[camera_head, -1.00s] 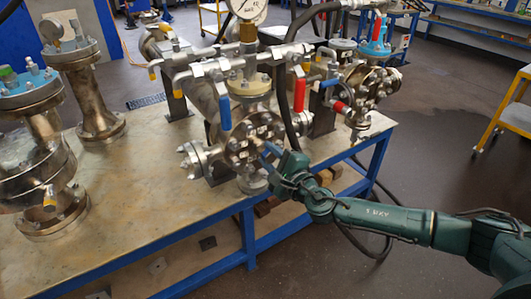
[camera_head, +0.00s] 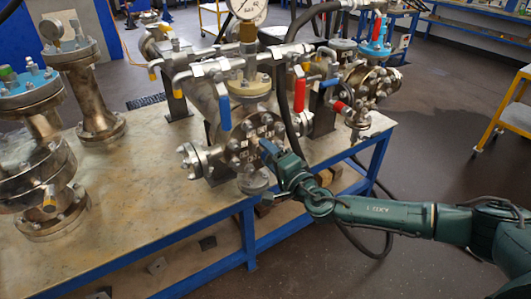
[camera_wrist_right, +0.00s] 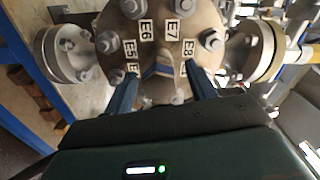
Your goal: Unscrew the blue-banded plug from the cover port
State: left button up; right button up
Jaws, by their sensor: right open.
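The flanged vessel's round cover (camera_head: 240,148) faces my right arm on the bench; it also fills the upper middle of the right wrist view (camera_wrist_right: 196,20). In the wrist view a blue-banded plug (camera_wrist_right: 158,71) shows at the cover's middle, among bolts and labels. My right gripper (camera_wrist_right: 163,76) is open, one blue finger on each side of the plug, with gaps visible. How deep the fingers reach around it I cannot tell. In the head view my right gripper (camera_head: 270,150) is close in front of the cover and hides the plug. My left gripper is not in view.
A blue-handled valve lever (camera_head: 224,113) and a red one (camera_head: 299,96) hang above the cover. A black hose (camera_head: 285,100) runs down behind it. More flanged vessels (camera_head: 95,100) stand at the left. The bench top (camera_head: 130,215) is clear at the front left.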

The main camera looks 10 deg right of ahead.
jog(key=v, duration=1.3)
jog(key=shift+c, duration=0.4)
